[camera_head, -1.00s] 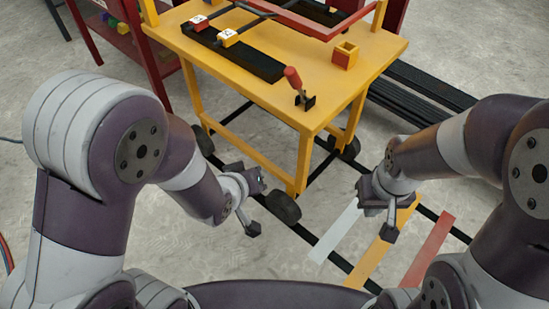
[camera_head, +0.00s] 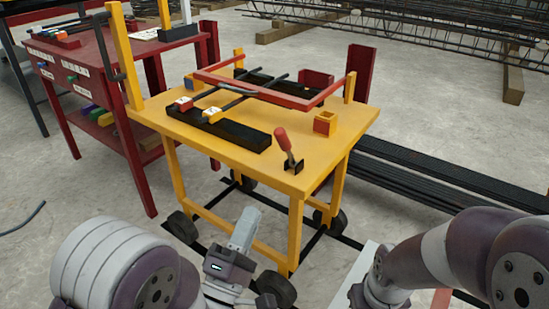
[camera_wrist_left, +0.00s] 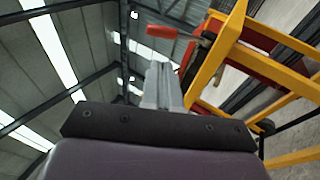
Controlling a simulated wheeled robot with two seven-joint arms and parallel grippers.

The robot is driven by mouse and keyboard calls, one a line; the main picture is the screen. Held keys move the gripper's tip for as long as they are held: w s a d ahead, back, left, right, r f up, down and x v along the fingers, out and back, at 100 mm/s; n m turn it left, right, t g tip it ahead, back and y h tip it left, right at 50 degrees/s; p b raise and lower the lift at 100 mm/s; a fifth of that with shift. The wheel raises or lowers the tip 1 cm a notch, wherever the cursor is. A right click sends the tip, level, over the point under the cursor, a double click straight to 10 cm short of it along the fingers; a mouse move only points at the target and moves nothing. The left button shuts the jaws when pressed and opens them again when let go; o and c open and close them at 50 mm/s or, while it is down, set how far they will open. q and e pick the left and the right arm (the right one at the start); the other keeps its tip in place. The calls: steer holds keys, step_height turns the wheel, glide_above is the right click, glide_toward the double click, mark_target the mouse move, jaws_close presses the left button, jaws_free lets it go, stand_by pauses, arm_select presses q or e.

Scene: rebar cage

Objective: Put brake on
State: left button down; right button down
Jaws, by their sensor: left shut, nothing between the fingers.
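The yellow cart (camera_head: 190,122) stands ahead of me on black wheels. A lever with a red handle (camera_head: 283,139) on a small black base stands at the cart top's near right corner, its handle tilted up to the left. The red handle also shows in the left wrist view (camera_wrist_left: 162,31), beyond the fingers. My left gripper (camera_head: 247,218) is shut and empty, pointing up in front of the cart's near side, lower than the lever and apart from it. Its fingers show in the left wrist view (camera_wrist_left: 160,75). My right gripper is below the picture's edge; only the arm shows.
A front wheel (camera_head: 276,288) is close to my left gripper. The cart carries a red frame (camera_head: 270,92), black bars and a small yellow-red box (camera_head: 325,122). A red table (camera_head: 110,100) stands at left. Black bars (camera_head: 420,180) lie on the floor at right.

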arm_select(q)
steer(key=b, duration=0.4)
glide_toward(283, 133)
steer(key=w, duration=0.2)
steer(key=w+d, duration=0.1)
steer(key=w, duration=0.2)
steer(key=shift+w+d+f, duration=0.15)
steer(key=shift+d+f, duration=0.1)
steer(key=shift+w+d+r, duration=0.2)
steer(key=shift+w+r, duration=0.2)
steer(key=shift+w, duration=0.05)
steer(key=shift+r+p, duration=0.25)
steer(key=shift+p, duration=0.45)
steer(key=r+g+p, duration=0.1)
steer(key=p, duration=0.3)
steer(key=w+d+r+g+p, duration=0.1)
steer(key=p, duration=0.2)
steer(key=w+r+m+g+y+p, duration=0.1)
steer(key=r+g+p, duration=0.1)
steer(key=p, duration=0.2)
steer(key=shift+w+d+p, duration=0.25)
steer(key=shift+d+p, duration=0.1)
steer(key=shift+d, duration=0.05)
steer(key=w+d+m+g+y+p, duration=0.1)
steer(key=w+d+g+p, duration=0.3)
steer(key=p, duration=0.9)
steer(key=shift+w+f+g+y, duration=0.2)
steer(key=shift+w+g+y, duration=0.5)
steer(key=shift+w+y, duration=0.15)
